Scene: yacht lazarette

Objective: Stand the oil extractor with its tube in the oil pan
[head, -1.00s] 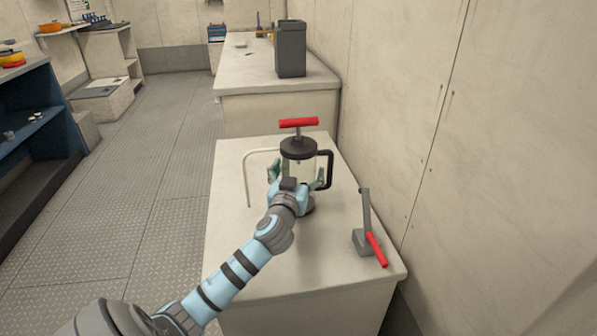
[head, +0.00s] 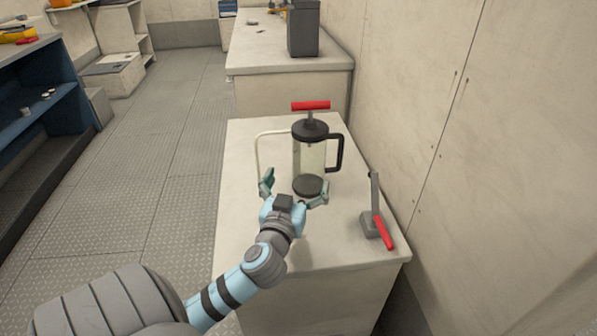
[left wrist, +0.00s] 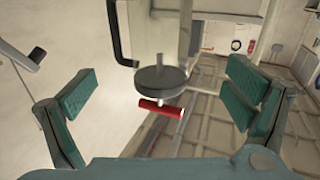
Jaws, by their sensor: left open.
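The oil extractor (head: 317,158) stands upright on the near bench, a clear cylinder with a black lid, red T-handle, black side handle and dark base. Its thin pale tube (head: 258,155) bends out left from the lid and hangs down; its lower end is behind a finger. My left gripper (head: 294,190) is open on the near side of the extractor, fingers spread either side of its lower part. In the left wrist view, the extractor (left wrist: 160,78) appears inverted between the open fingers (left wrist: 163,92), with a gap on both sides. I cannot make out an oil pan. My right gripper is out of view.
The near bench (head: 250,220) has a grey lever-like fitting with a red grip (head: 383,232) at its right. A dark grey container (head: 303,30) stands on the bench behind. A wall is close at the right; a blue shelf (head: 45,100) and open floor lie left.

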